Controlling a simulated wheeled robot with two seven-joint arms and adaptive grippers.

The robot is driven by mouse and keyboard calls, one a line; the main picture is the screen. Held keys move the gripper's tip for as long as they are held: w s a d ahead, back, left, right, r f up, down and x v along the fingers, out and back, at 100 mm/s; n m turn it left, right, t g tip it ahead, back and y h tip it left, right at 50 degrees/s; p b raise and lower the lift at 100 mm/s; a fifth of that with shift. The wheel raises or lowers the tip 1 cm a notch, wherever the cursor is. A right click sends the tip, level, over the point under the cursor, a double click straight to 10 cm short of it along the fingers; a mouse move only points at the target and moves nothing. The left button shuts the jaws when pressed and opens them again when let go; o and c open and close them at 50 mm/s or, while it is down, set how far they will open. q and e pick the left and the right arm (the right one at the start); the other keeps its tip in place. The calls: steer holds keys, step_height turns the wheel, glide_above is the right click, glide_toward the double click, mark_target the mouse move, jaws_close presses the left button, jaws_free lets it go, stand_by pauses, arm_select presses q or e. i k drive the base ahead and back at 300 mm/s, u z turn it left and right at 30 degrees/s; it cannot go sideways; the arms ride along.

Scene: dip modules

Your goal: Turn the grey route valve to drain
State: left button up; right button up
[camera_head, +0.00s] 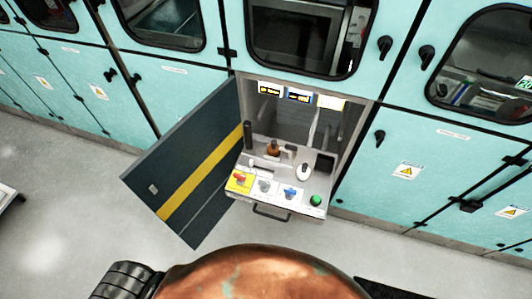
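The grey route valve (264,185) is a small grey knob on a pale label. It sits in the front row of a white pull-out panel (256,203) in the open cabinet bay. A red knob (240,177) on a yellow label is to its left. A blue knob (290,193) is to its right, then a green round button (316,200). The valve's pointer direction and label text are too small to read. Neither of my grippers is in view, and nothing covers the valve.
A dark door (192,160) with a yellow stripe hangs open left of the bay. A brown bottle (272,147) and a white bottle (304,171) stand behind the knobs. A dark handle (286,216) juts out below the panel. Grey floor in front is partly clear.

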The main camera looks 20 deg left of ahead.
mark_target(265, 185)
steer(key=u, duration=2)
steer(key=k, duration=0.4)
steer(key=z, duration=0.35)
